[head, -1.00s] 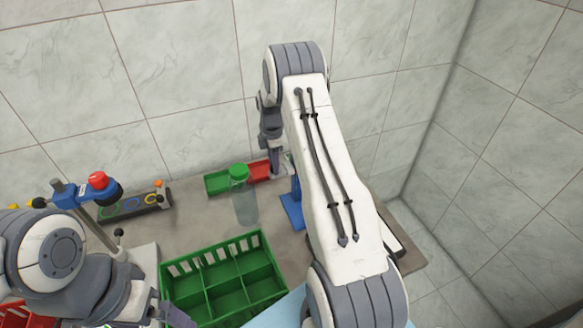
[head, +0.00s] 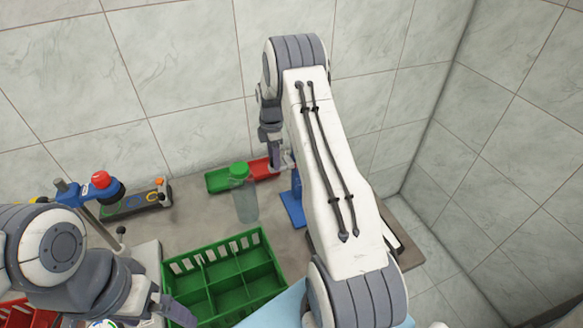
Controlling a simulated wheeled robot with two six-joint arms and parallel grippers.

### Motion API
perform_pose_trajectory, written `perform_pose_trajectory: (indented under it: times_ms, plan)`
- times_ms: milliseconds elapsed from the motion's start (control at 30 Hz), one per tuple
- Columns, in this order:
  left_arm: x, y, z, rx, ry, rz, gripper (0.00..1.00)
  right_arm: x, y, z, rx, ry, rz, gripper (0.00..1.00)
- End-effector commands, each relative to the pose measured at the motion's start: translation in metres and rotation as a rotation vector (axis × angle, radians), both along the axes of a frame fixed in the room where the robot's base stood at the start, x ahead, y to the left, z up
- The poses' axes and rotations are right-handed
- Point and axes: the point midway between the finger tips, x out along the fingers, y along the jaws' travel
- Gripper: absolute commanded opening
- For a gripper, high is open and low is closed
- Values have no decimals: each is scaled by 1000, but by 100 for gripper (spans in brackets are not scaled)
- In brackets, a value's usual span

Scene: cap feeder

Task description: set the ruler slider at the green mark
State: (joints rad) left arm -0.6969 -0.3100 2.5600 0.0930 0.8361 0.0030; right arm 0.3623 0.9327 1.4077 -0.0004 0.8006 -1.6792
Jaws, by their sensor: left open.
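I cannot make out a ruler, its slider or a green mark for certain. A blue clamp with a red knob (head: 101,180) sits on a slanted grey post at the left; I cannot tell whether it is the slider. My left gripper (head: 178,312) is at the lower left, beside the green crate's left wall, open, with only part of a finger showing. My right gripper (head: 281,168) is at the back, by the red bin; its fingertips are small and partly hidden, so its opening is unclear. My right arm hides much of the table behind it.
A green divided crate (head: 213,249) stands in front. A green-capped clear bottle (head: 245,206) stands behind it. A green bin (head: 218,181) and red bin (head: 259,168) lie at the back. A blue stand (head: 292,208) is beside my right arm.

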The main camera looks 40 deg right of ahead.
Motion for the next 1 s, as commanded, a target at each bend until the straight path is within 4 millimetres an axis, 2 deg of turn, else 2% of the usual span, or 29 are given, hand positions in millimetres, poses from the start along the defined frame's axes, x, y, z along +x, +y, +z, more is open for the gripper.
perform_pose_trajectory:
  times_ms: [267, 1000]
  plan:
    - [0, 0, 3, 0, 0, 0, 100, 0, 0, 4, 0, 0, 0, 57]
    - [0, 0, 52, 0, 0, 0, 100, 0, 0, 77, 0, 0, 0, 57]
